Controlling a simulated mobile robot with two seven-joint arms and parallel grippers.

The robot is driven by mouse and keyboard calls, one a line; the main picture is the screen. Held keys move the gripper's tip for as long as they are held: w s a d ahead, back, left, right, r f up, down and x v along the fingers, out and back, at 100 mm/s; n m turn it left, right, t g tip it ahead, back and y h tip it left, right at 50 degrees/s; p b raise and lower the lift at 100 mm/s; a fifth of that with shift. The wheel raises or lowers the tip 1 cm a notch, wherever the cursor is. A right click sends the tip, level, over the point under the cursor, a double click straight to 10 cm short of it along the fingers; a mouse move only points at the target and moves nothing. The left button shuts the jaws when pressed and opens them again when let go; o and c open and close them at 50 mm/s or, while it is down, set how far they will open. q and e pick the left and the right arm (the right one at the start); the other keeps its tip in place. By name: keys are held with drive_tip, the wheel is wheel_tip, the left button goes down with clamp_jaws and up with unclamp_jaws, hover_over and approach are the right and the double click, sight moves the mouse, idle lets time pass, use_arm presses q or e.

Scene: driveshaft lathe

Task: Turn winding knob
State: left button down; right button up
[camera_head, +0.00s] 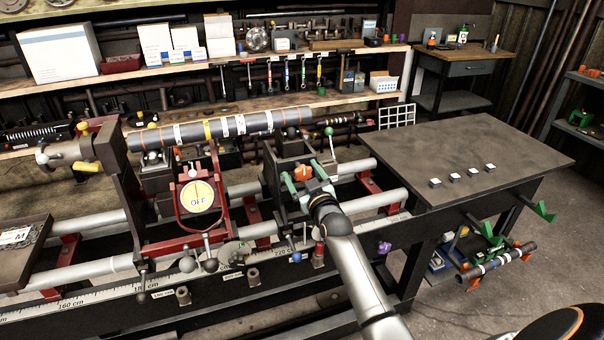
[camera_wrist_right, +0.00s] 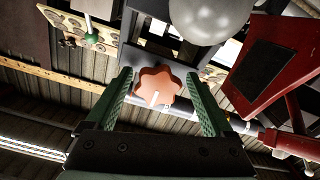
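The winding knob is an orange, star-shaped knob (camera_head: 302,173) on the dark block of the lathe, right of the round dial marked OFF (camera_head: 197,197). In the right wrist view the knob (camera_wrist_right: 157,84) shows between the two green fingers, with a gap on each side. My right gripper (camera_head: 304,178) is open at the knob; it also shows in the wrist view (camera_wrist_right: 159,74). I cannot tell how far the fingertips reach around the knob. My left gripper is not in view.
A long dark shaft with coloured bands (camera_head: 240,125) lies along the lathe. Levers with ball handles stand close by, one with a green ball (camera_head: 329,131). A pale ball (camera_wrist_right: 200,15) is near the fingers in the wrist view. A dark table (camera_head: 470,150) is at right.

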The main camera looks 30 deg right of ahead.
drive_tip(key=shift+a+f, duration=0.1)
drive_tip(key=c, duration=1.2)
drive_tip(key=shift+c, duration=0.2)
